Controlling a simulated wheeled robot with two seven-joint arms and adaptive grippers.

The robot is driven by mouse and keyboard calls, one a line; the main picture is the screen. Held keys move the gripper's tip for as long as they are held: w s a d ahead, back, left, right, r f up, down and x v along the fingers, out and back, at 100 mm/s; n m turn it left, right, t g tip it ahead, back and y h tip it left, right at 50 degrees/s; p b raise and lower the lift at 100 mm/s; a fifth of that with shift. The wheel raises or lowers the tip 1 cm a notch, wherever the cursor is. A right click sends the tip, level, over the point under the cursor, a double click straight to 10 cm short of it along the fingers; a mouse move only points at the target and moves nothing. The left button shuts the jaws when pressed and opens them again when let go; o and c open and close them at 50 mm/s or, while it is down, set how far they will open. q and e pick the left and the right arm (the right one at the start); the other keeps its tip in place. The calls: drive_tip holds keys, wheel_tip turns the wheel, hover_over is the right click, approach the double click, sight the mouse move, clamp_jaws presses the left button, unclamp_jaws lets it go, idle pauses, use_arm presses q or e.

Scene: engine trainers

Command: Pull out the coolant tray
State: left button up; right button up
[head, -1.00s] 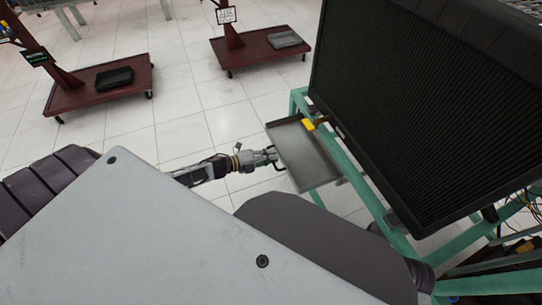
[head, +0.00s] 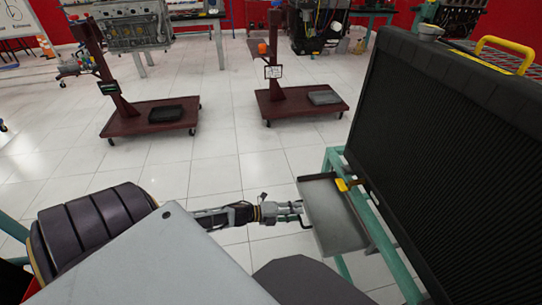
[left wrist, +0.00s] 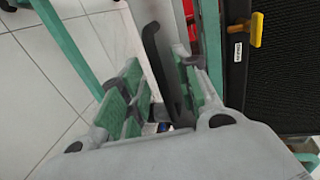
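The coolant tray (head: 334,222) is a shallow grey metal tray. In the head view it juts out to the left of a green frame, below a large black radiator (head: 450,150). My left gripper (head: 300,214) is at the tray's left edge, by its dark handle. In the left wrist view the dark handle (left wrist: 152,45) runs between the green-padded fingers of my left gripper (left wrist: 162,92). The fingers stand apart, with a visible gap around the handle. The handle's lower part is partly hidden between the fingers. My right gripper is not in view.
A green frame (head: 372,218) carries the radiator, and a yellow-handled valve (head: 343,185) sits beside the tray. Two dark red wheeled stands (head: 150,120) (head: 300,104) are farther back. The white tiled floor left of the tray is clear.

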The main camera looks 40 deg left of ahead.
use_arm(q)
drive_tip(key=v, duration=1)
idle(0.5)
drive_tip(key=shift+a, duration=0.1)
drive_tip(key=shift+s, duration=0.15)
idle(0.5)
